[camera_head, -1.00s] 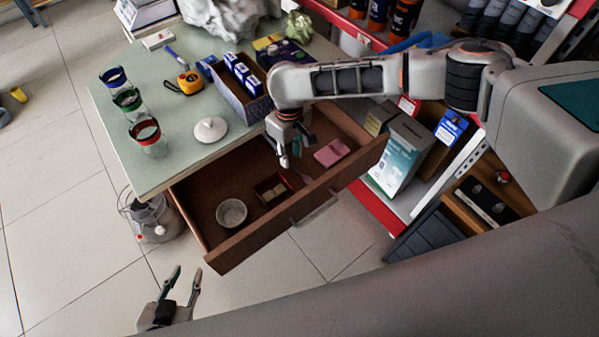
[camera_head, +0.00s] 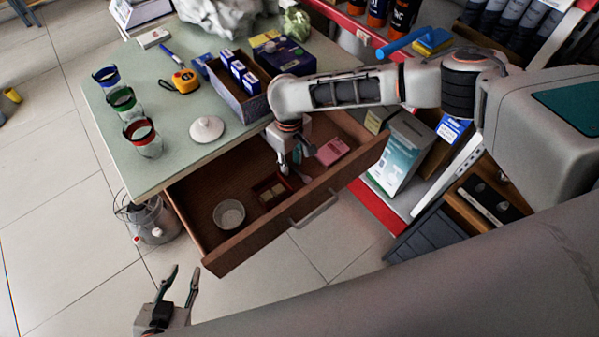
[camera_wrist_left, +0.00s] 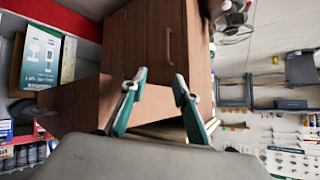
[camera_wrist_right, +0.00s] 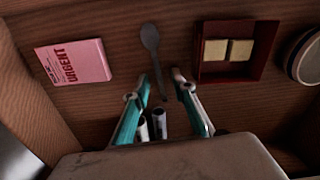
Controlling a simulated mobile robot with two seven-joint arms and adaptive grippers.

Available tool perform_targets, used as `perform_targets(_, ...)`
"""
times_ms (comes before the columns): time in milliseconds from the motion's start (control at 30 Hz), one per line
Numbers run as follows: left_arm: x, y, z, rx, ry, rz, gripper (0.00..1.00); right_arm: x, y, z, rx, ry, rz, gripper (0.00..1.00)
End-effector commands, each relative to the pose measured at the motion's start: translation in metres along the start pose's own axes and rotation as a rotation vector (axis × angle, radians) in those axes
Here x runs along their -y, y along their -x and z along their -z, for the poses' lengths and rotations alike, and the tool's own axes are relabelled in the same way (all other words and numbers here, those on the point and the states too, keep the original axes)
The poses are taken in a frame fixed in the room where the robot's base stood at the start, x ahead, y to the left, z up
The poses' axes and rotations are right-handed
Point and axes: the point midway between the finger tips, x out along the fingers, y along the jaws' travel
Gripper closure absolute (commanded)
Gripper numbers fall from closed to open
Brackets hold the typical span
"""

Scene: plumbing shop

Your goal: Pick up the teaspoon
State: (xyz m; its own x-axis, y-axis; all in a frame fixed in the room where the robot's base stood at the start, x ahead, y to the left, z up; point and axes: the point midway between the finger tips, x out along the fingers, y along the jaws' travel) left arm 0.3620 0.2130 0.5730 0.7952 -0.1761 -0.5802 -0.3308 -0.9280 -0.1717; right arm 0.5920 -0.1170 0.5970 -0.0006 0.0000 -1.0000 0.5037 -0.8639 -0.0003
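The teaspoon (camera_wrist_right: 151,50) is dark grey and lies on the drawer floor in the right wrist view, its bowl away from my gripper and its handle toward the fingers. My right gripper (camera_wrist_right: 162,84) is open and empty, with the handle end between and beyond its fingertips. In the head view my right gripper (camera_head: 291,162) reaches down into the open drawer, and I cannot clearly make out the spoon there. My left gripper (camera_head: 180,283) is open and empty, low in front of the drawer; its fingers also show in the left wrist view (camera_wrist_left: 158,87).
The wooden drawer (camera_head: 250,238) holds a pink urgent pad (camera_wrist_right: 75,62), a small red-brown box with tan blocks (camera_wrist_right: 257,72) and a round bowl (camera_head: 229,214). Two light cylinders (camera_wrist_right: 151,124) lie near my right fingers. Glasses and boxes stand on the green tabletop (camera_head: 150,177).

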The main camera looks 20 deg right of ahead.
Motion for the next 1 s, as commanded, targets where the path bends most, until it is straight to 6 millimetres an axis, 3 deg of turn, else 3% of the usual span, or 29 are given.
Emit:
perform_targets(67, -0.001, 0.002, -0.001, 0.003, 0.001, -0.001, 0.7, 0.0, 0.0, 0.0, 0.0, 0.0, 0.0, 0.74)
perform_targets(200, -0.002, 0.003, -0.004, 0.008, 0.002, -0.003, 0.7, 0.0, -0.001, 0.0, 0.0, 0.0, 0.0, 1.0)
perform_targets(700, -0.003, -0.002, -0.006, 0.009, 0.007, -0.002, 0.7, 0.0, 0.0, 0.0, 0.001, 0.002, 0.0, 1.0)
perform_targets(867, 0.007, 0.002, 0.016, -0.019, 0.0, 0.012, 0.7, -0.002, 0.041, 0.003, -0.01, 0.001, -0.005, 1.0)
perform_targets(1000, 0.01, 0.005, 0.019, -0.013, 0.004, 0.016, 0.7, -0.002, 0.082, 0.003, -0.011, 0.0, -0.007, 1.0)
